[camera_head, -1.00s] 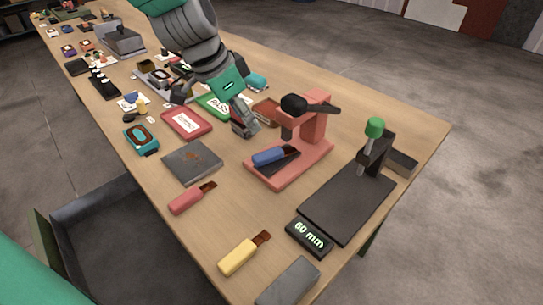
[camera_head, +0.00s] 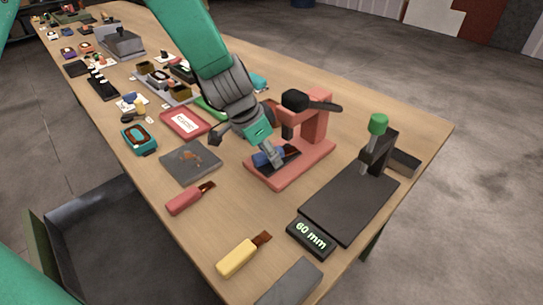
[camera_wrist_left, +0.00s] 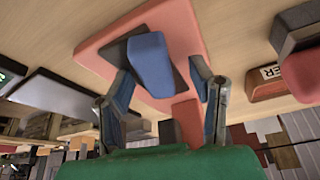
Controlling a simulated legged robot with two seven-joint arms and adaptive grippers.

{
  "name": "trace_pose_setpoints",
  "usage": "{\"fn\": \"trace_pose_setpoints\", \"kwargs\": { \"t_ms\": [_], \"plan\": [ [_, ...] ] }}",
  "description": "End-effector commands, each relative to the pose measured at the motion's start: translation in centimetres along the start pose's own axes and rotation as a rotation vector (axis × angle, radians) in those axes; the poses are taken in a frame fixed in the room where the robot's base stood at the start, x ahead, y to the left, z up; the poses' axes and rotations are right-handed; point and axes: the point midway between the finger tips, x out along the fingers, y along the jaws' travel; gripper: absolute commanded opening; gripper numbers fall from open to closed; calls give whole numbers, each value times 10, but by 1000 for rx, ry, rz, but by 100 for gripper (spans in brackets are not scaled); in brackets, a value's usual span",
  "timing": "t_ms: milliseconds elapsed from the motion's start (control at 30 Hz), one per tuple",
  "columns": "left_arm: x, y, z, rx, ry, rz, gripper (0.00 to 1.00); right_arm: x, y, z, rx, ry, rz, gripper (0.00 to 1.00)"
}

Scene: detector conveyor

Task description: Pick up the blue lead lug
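The blue lead lug (camera_head: 261,160) lies on the dark pad of the red lever press (camera_head: 312,160), partly hidden by a finger of my left gripper (camera_head: 246,147). In the left wrist view the blue lug (camera_wrist_left: 150,64) shows between the two spread fingers of the left gripper (camera_wrist_left: 157,68), with gaps on both sides. The gripper is open and empty, pointing down at the lug. My right gripper is not in view.
A black plate stand with a green knob (camera_head: 378,123) and a 60 mm display (camera_head: 311,236) stand right of the press. A red lug (camera_head: 189,198), a yellow lug (camera_head: 242,255) and a grey slab (camera_head: 190,161) lie to the left. The press upright stands close to the gripper.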

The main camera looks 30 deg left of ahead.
Motion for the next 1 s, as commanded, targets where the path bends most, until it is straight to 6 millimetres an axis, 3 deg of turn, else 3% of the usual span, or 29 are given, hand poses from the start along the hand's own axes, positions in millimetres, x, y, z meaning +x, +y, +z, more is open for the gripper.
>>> {"fn": "trace_pose_setpoints", "kwargs": {
  "t_ms": [167,300,333,667,867,1000],
  "plan": [
    [0,0,0,0,0,0,48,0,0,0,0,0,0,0],
    [0,0,0,-1,-1,0,3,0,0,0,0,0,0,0],
    [0,0,0,-1,-1,0,0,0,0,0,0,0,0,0],
    [-1,0,0,-1,-1,0,0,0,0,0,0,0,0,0],
    [-15,-1,-6,1,1,-3,0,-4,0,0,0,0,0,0],
    [-23,0,16,-6,0,2,0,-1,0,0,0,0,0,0]
  ]
}}
